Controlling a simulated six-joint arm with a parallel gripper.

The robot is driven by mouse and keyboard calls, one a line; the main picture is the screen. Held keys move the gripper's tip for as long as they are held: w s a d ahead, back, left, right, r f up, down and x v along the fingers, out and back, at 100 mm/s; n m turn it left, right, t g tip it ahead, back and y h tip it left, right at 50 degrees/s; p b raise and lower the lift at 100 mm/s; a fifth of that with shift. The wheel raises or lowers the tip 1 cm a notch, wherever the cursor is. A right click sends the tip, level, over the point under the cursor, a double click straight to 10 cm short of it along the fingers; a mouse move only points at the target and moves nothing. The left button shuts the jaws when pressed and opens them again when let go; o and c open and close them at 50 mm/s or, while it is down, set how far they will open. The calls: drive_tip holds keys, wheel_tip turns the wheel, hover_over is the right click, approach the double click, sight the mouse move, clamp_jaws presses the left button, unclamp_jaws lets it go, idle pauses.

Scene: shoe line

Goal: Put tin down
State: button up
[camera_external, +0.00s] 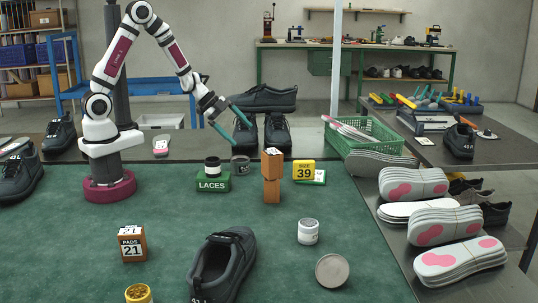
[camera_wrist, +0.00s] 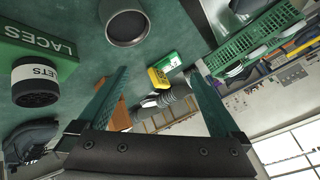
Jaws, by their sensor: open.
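A grey round tin (camera_external: 240,166) stands on the green mat behind and to the right of the green LACES box (camera_external: 213,183). In the wrist view the tin (camera_wrist: 127,24) is at the top, cut off by the frame edge, its dark round face toward the camera. My gripper (camera_external: 241,134) is open and empty above the tin, apart from it. In the wrist view my open fingers (camera_wrist: 158,78) have nothing between them. A small black-and-white tin (camera_external: 212,166) sits on the LACES box; it is at the left in the wrist view (camera_wrist: 36,82).
A white jar (camera_external: 308,232), round disc (camera_external: 332,270), PADS block (camera_external: 132,243) and shoe (camera_external: 222,265) are nearer. The mat's left middle is clear.

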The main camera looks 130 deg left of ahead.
drive_tip(key=w+d+r+m+g+y, duration=0.1)
drive_tip(key=w+d+r+g, duration=0.1)
drive_tip(key=w+d+r, duration=0.3)
drive_tip(key=w+d+r+g, duration=0.1)
drive_tip(key=d+r, duration=0.2)
drive_tip(key=d, duration=0.4)
drive_tip(key=s+d+r+m+g+h, duration=0.1)
drive_tip(key=s+d, duration=0.5)
drive_tip(key=d, duration=0.6)
drive_tip(key=s+d+m+g+h, duration=0.2)
drive_tip(key=s+d, duration=0.4)
drive_tip(key=d, duration=0.6)
drive_tip(key=shift+d+r+m+g+h, duration=0.3)
drive_tip(key=shift+r+m+g+h, duration=0.1)
drive_tip(key=shift+g+h, duration=0.25)
